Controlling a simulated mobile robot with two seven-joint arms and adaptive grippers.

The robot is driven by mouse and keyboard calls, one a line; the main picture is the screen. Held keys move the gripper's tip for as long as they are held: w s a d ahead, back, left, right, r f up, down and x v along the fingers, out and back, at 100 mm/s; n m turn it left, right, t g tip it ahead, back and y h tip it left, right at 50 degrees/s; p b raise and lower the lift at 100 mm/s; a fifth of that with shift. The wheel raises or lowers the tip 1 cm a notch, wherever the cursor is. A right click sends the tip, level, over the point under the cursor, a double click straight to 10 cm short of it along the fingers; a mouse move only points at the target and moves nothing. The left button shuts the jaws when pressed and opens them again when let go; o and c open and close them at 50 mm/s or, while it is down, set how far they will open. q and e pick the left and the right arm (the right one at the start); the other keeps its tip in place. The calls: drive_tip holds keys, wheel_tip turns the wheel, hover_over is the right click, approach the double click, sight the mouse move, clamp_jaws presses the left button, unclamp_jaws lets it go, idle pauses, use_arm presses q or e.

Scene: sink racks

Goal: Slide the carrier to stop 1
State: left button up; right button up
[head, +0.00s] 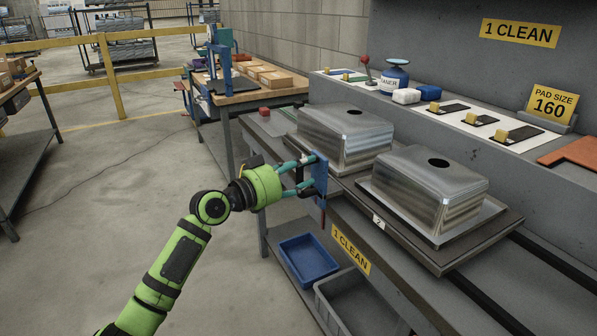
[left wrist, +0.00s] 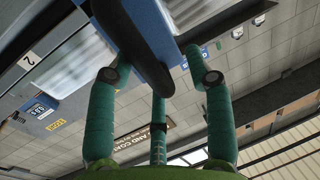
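The carrier is a dark flat plate (head: 497,229) on the bench rails, bearing two upturned steel sinks, a left one (head: 345,140) and a right one (head: 430,190). A blue upright handle (head: 320,172) stands at its front left side; it also shows in the left wrist view (left wrist: 150,50). My left gripper (head: 308,174) is at this handle, its teal fingers on either side of it. In the left wrist view the fingers are spread, with a gap on the right side; contact on the left is unclear. My right gripper is out of view.
A yellow "1 CLEAN" label (head: 351,250) is on the bench front, and a "2" tag (head: 379,222) nearby. Dark rails (head: 553,260) run on to the right, bare. Blue (head: 308,258) and grey (head: 357,303) bins sit below.

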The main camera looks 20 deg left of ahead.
use_arm(q)
drive_tip(key=v, duration=1.2)
